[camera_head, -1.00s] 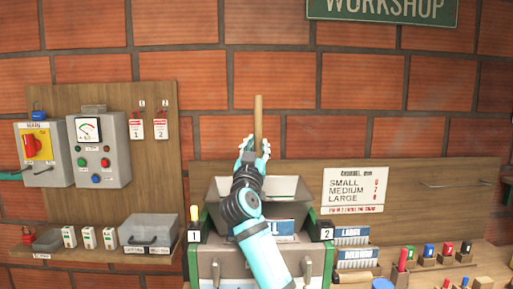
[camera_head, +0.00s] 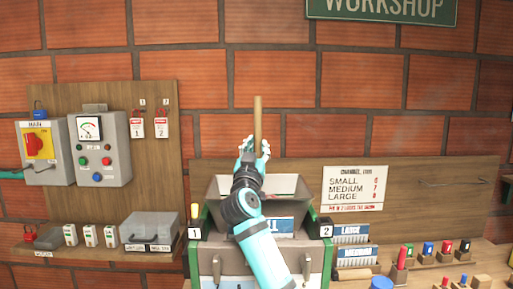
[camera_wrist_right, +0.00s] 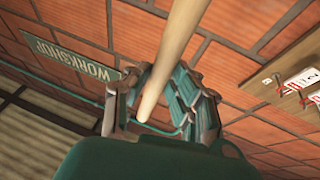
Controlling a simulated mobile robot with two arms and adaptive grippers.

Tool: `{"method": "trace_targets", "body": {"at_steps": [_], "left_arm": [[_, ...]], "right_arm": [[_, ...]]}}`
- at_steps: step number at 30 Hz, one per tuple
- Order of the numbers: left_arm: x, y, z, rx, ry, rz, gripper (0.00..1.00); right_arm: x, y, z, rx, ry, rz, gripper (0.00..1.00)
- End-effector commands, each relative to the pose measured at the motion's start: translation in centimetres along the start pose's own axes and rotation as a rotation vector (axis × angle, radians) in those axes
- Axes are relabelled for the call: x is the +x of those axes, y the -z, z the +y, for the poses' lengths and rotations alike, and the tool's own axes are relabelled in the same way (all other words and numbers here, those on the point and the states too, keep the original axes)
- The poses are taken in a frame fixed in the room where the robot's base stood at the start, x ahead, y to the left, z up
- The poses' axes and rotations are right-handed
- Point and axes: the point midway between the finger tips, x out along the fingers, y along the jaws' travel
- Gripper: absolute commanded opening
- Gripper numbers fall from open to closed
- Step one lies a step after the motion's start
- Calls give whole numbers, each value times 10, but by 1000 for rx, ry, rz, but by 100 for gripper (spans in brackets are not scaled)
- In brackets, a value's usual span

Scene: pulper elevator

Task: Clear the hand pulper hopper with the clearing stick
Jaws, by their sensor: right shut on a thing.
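My right gripper (camera_head: 254,148) is shut on the clearing stick (camera_head: 258,118), a plain wooden rod that stands nearly upright above the hopper. The stick also shows between the fingers in the right wrist view (camera_wrist_right: 172,52). The grey hopper (camera_head: 290,187) of the hand pulper lies behind and below the gripper. My arm hides part of the hopper and its inside, and the stick's lower end cannot be made out in the head view. My left gripper is not in view.
Colored pegs (camera_head: 428,250) and label boxes (camera_head: 352,236) crowd the bench at the right.

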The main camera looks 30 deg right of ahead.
Motion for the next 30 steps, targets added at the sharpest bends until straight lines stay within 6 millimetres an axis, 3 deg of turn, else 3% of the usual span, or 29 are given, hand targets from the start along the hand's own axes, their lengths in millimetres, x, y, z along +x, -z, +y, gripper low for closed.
{"method": "trace_targets", "body": {"at_steps": [16, 30], "left_arm": [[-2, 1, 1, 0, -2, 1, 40], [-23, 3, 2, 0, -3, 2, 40]], "right_arm": [[3, 2, 1, -1, -2, -1, 0], [16, 36, 0, 0, -4, -1, 0]]}}
